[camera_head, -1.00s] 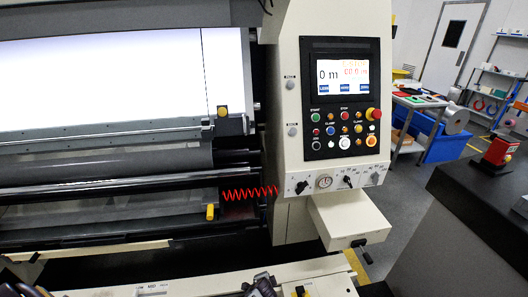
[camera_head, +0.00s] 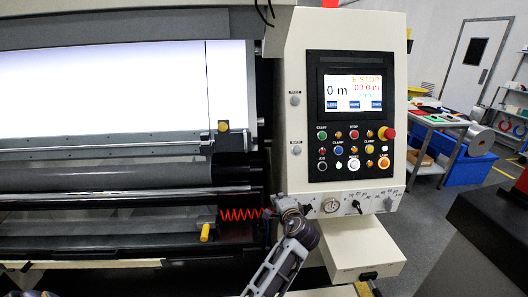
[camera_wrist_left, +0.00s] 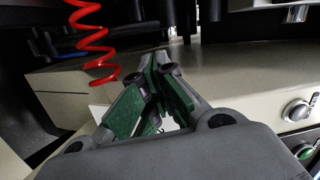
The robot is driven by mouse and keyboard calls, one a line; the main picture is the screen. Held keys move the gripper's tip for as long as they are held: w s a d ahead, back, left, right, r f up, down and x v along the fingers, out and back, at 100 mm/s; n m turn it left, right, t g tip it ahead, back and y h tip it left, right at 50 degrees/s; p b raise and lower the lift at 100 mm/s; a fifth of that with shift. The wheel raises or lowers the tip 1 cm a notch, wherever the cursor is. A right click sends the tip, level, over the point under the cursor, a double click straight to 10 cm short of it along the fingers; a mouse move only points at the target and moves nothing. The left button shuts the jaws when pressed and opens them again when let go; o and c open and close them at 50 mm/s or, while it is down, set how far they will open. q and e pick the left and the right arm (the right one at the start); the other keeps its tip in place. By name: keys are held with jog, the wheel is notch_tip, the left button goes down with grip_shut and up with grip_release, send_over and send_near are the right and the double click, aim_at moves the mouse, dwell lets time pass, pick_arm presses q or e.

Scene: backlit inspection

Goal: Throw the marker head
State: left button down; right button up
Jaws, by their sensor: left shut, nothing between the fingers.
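My left gripper (camera_head: 280,207) is in front of the lower left corner of the control panel, right of the red coiled cord (camera_head: 240,214). In the left wrist view its green-padded fingers (camera_wrist_left: 155,78) are closed together with nothing between them. A dark carriage with a yellow knob (camera_head: 223,127) sits on the rail below the bright white sheet. A yellow handle (camera_head: 205,232) stands lower, near the cord's left end. I cannot tell for certain which of these is the marker head. My right gripper is not in view.
The control panel (camera_head: 352,120) has a screen, several buttons and a gauge (camera_head: 331,205). A cream box (camera_head: 362,245) juts out below it. Rollers (camera_head: 120,175) run across the left. A table (camera_head: 440,118) and blue bin (camera_head: 478,140) stand behind at right.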

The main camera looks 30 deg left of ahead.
pick_arm(q)
notch_tip(320, 180, up, 15)
jog(key=w+t+y, duration=0.1)
jog(key=y, duration=0.2)
jog(key=shift+w+f+y, duration=0.15)
jog(key=shift+w+y, duration=0.1)
jog(key=shift+y, duration=0.05)
jog(key=shift+w, duration=0.1)
jog(key=shift+w+a+p, duration=0.55)
jog(key=shift+w+a, duration=0.25)
jog(key=shift+a, duration=0.95)
jog(key=shift+w+a+p, duration=0.55)
jog(key=shift+w+a, duration=0.2)
jog(key=shift+a, duration=0.95)
jog(key=shift+w+a+p, duration=0.55)
jog(key=shift+w+a, duration=0.25)
jog(key=shift+a, duration=0.95)
jog(key=shift+a+f, duration=0.1)
jog(key=shift+f, duration=0.05)
